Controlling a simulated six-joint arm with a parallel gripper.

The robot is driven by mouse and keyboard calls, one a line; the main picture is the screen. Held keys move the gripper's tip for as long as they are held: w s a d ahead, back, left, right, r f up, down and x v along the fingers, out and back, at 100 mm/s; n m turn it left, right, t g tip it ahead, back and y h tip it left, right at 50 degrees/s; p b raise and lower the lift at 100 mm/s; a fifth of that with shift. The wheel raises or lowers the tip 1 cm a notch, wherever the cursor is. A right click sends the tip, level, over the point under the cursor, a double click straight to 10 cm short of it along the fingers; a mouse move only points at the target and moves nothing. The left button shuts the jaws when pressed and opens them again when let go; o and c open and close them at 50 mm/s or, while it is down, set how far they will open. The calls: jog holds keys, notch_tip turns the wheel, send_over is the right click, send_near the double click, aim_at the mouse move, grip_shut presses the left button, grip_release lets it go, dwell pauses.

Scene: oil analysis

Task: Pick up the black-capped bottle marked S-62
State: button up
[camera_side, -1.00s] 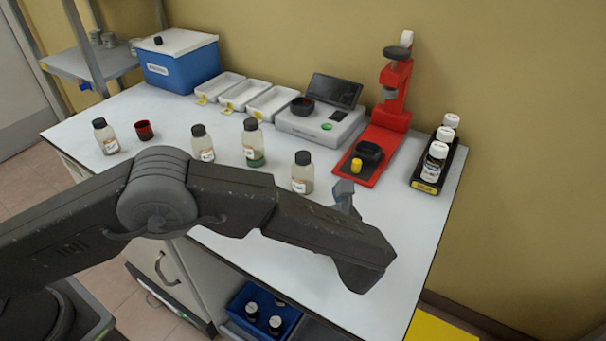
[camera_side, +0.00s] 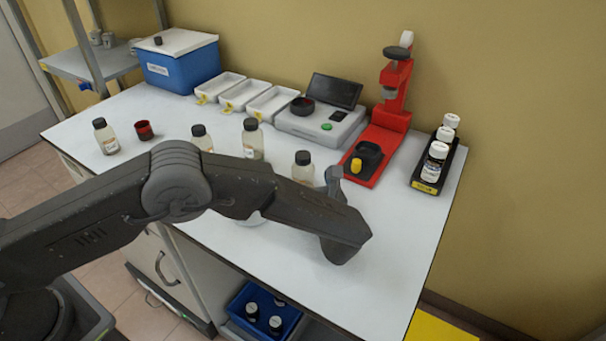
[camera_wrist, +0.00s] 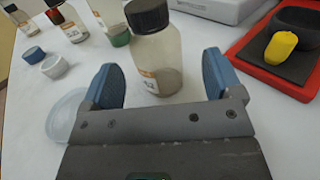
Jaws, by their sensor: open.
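A clear bottle with a black cap stands upright on the white bench, nearest my gripper, in the side view (camera_side: 303,171) and the wrist view (camera_wrist: 158,62). Its label is too small to read, so I cannot tell whether it is S-62. My gripper (camera_wrist: 160,72) is open, with its blue-padded fingers on either side of this bottle and no contact visible. In the side view one finger (camera_side: 334,179) shows just right of the bottle. Other black-capped bottles stand farther left: one (camera_side: 253,140), another (camera_side: 202,139), and one at the far left (camera_side: 106,138); their labels are unreadable.
A red press (camera_side: 389,120) with a yellow piece (camera_side: 356,165) is close on the right. A pale round dish (camera_wrist: 66,110) lies left of my gripper.

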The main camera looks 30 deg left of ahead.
aim_at(307, 177)
jog(key=x, duration=0.4)
jog(key=shift+a+r, duration=0.2)
jog(key=c, duration=1.1)
jog(key=shift+r, duration=0.1)
